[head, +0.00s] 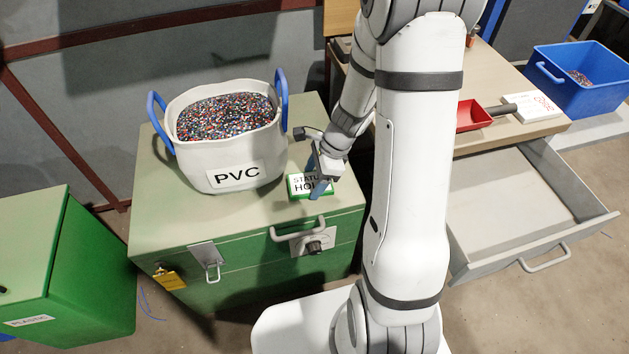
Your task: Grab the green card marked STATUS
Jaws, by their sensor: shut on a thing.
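The green card (297,186) marked STATUS lies near the front right of the green chest's top (240,222). Its white face reads "STATU" and "HO", and the rest of the text is covered by my gripper. My gripper (318,188) reaches down over the card from the upper right, its blue fingers at the card. The gripper is shut on the card. Whether the card is lifted off the chest top cannot be told.
A white PVC bucket (197,170) with blue handles and colored granules stands just left of the card. An open drawer (520,200), red scoop (470,117) and blue crate (575,95) are at right. A green PLASTIC bin (90,265) stands left.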

